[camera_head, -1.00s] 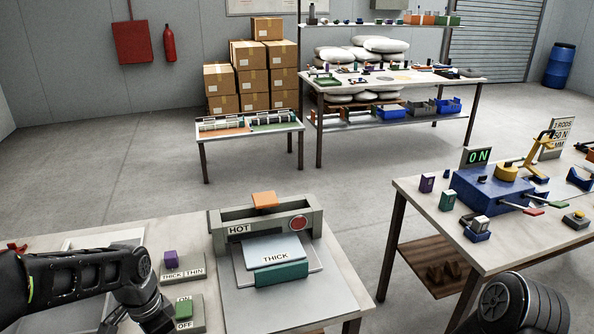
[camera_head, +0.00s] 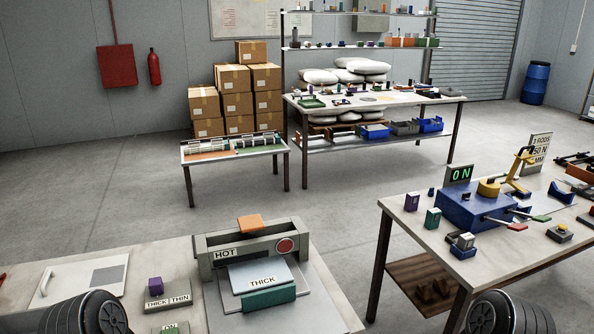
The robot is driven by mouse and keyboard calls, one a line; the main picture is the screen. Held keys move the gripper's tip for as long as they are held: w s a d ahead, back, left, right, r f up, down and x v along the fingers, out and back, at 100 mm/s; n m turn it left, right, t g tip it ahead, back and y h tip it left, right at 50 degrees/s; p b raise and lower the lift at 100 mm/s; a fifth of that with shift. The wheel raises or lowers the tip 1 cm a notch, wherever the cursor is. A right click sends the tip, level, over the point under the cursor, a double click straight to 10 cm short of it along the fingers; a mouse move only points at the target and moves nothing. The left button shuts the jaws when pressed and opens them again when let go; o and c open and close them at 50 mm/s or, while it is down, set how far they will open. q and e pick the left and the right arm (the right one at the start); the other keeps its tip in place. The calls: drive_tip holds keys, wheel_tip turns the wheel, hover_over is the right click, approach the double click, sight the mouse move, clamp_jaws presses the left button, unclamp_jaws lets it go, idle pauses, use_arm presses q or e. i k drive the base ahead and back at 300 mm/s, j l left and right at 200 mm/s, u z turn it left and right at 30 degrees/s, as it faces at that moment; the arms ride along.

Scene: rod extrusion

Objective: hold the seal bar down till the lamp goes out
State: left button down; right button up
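The sealer on the near table has a grey seal bar (camera_head: 230,245) marked HOT, with an orange handle (camera_head: 250,223) on top. The bar looks raised. The round red lamp (camera_head: 285,245) sits at the bar's right end; I cannot tell for sure whether it is lit. A grey pouch (camera_head: 256,274) marked THICK, with a teal strip (camera_head: 268,298) along its near edge, lies in front of the bar. Only dark rounded parts of my arms show at the bottom edge. Both grippers are out of view.
A purple block (camera_head: 155,284) stands on the THICK/THIN plate (camera_head: 168,301) left of the sealer, with another switch plate partly cut off below. Open floor lies between the tables.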

sight(249, 224)
drive_tip(key=i+l+z, duration=0.1)
drive_tip(key=l, duration=0.3)
drive_tip(key=i+l, duration=0.1)
drive_tip(key=l, duration=0.35)
drive_tip(key=i+l+z, duration=0.15)
drive_tip(key=l, duration=0.25)
drive_tip(key=i+l, duration=0.1)
drive_tip(key=l, duration=0.3)
drive_tip(key=z, duration=0.05)
